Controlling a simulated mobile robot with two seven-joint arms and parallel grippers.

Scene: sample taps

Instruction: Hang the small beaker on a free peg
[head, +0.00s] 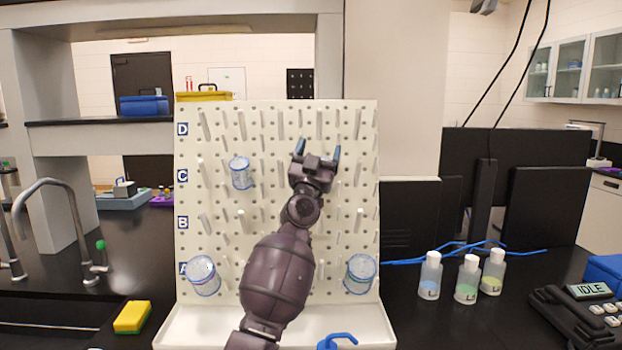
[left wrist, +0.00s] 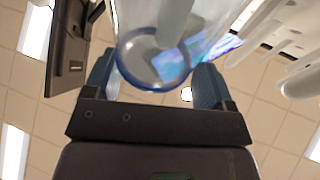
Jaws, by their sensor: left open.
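My left gripper (head: 318,151) is open, with its blue-tipped fingers pointing up in front of the pegboard (head: 330,240), between rows C and D. In the left wrist view, a clear beaker with a blue rim (left wrist: 150,73) shows between the open fingers. I cannot tell whether they touch it; it does not show clearly in the head view. A small clear beaker (head: 241,173) hangs near row C, left of the gripper. Larger clear beakers hang at row A, one at the left (head: 203,276) and one at the right (head: 360,274). My right gripper is not in view.
Several bare white pegs, such as one in row D (head: 281,124), stick out of the board. A white tray (head: 370,328) lies below it. A yellow sponge (head: 132,317) and a tap (head: 60,190) are left; capped bottles (head: 467,279) stand right.

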